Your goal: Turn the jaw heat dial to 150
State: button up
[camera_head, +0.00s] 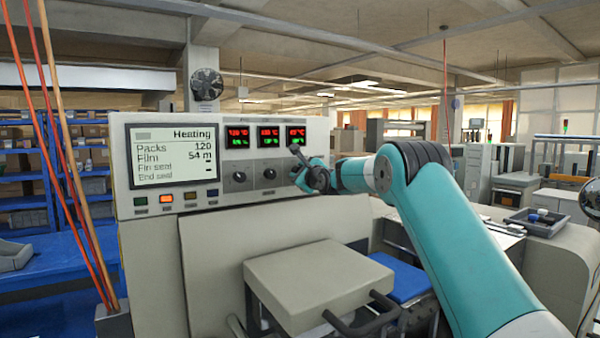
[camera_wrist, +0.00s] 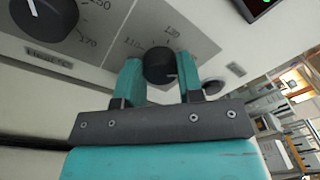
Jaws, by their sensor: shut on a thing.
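My gripper (camera_head: 304,170) is at the machine's control panel, at the rightmost spot in the row of dials under the readouts. In the wrist view my gripper (camera_wrist: 163,80) has its two teal fingers closed on either side of a small black dial (camera_wrist: 160,64). In the head view my gripper covers this dial. I cannot read a name for it.
A larger black dial (camera_wrist: 44,14) with a white pointer and a partly readable heat label is at the wrist view's upper left. Two other dials (camera_head: 239,177) (camera_head: 269,174) and a screen (camera_head: 174,154) reading "Heating" are left of my gripper. A grey box-like platform (camera_head: 318,272) stands below.

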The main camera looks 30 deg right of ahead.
jog(key=shift+d, duration=0.1)
dwell(0.4)
jog(key=o, duration=0.9)
jog(key=shift+s, duration=0.1)
jog(key=s+b, duration=0.2)
jog(key=s, duration=0.3)
jog(key=s+b, duration=0.3)
jog(key=s, duration=0.3)
jog(key=s+b, duration=0.3)
jog(key=s, duration=0.3)
jog(key=shift+s+a+f, duration=0.1)
jog(key=shift+s+a, duration=0.05)
jog(key=shift+a, duration=0.25)
